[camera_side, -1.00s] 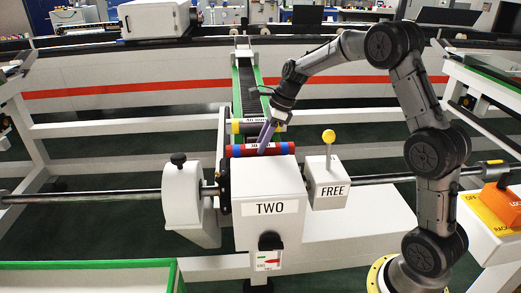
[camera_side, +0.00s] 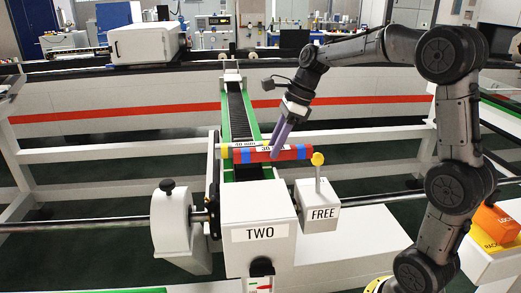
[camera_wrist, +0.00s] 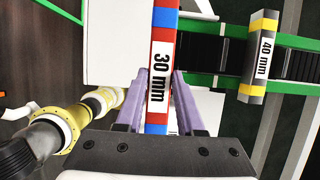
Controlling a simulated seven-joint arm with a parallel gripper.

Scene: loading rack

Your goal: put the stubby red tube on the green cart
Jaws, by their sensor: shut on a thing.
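My gripper (camera_side: 277,150) has purple fingers shut around the middle of a red tube with blue bands and a "30 mm" label (camera_wrist: 162,30). In the side view the tube (camera_side: 297,152) is level and above the far side of the white box marked TWO, with clear space between. It partly covers the yellow-ended grey tube behind it. A green edge (camera_side: 140,291) shows at the bottom left of the side view, mostly cut off; it may belong to the green cart. A green strip also shows at the top left of the wrist view (camera_wrist: 60,10).
The grey "40 mm" tube (camera_wrist: 261,58) lies across the green-railed track (camera_side: 222,110). The box marked TWO (camera_side: 257,205) stands in front. A yellow-knobbed lever (camera_side: 318,159) rises from the FREE block (camera_side: 322,208). A white wheel-like housing (camera_side: 172,225) stands left on the rod.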

